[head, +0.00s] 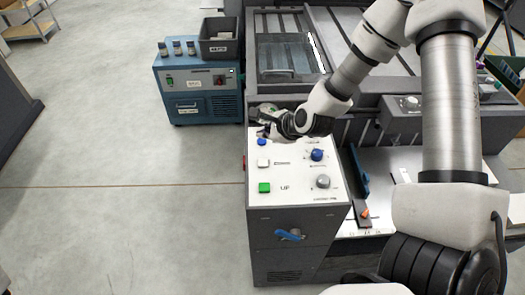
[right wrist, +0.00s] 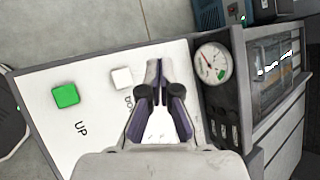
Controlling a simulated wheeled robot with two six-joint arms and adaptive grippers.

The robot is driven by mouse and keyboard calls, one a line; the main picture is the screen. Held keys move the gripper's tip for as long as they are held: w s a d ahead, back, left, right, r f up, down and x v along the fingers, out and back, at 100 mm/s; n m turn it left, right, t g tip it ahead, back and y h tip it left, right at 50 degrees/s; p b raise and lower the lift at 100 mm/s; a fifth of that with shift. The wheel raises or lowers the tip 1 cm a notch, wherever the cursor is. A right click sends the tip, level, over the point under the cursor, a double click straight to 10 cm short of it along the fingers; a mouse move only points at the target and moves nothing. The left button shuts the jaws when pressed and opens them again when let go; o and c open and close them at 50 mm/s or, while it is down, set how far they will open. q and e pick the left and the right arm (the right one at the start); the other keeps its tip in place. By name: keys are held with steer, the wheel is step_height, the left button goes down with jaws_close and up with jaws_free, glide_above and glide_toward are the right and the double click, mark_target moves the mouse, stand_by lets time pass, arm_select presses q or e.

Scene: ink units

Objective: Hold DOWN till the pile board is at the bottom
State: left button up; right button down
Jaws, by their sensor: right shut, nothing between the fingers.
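The control panel (head: 293,200) has a green button (head: 264,188) marked UP and a white button (head: 263,163) above it. In the right wrist view the green button (right wrist: 66,95) and white button (right wrist: 121,78) show, and the white button's label begins "DO", the rest hidden by my gripper. A blue button (head: 262,142) sits farther up the panel. My right gripper (head: 263,131) is shut and empty over the panel's far end; its fingers (right wrist: 161,70) are beside the white button in the wrist view. I cannot tell whether they touch anything. I cannot make out the pile board for sure. My left gripper is out of view.
A blue knob (head: 317,155) and a grey knob (head: 323,181) stand on the panel's right. A round gauge (right wrist: 212,63) is close right of the fingers. A blue cabinet (head: 198,88) with a dark bin (head: 219,38) stands behind. The floor at left is clear.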

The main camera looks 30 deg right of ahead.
mark_target(264, 163)
steer(key=f+b, duration=0.2)
steer(key=shift+s+a+f, duration=0.1)
steer(key=shift+s+f, duration=0.1)
steer(key=shift+f, duration=0.1)
steer(key=f+b, duration=0.4)
steer(key=f, duration=0.1)
steer(key=shift+s+a+f+b, duration=0.15)
steer(key=shift+s+f+b, duration=0.05)
steer(key=shift+f+b, duration=0.1)
steer(key=shift+w+f, duration=0.1)
steer(key=shift+f, duration=0.05)
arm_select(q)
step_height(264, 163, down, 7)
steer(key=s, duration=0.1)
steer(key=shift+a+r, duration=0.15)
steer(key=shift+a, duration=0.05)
arm_select(e)
steer(key=shift+r, duration=0.2)
steer(key=shift+f, duration=0.1)
arm_select(q)
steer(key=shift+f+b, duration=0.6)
steer(key=shift+b, duration=0.1)
arm_select(e)
steer(key=shift+f, duration=0.4)
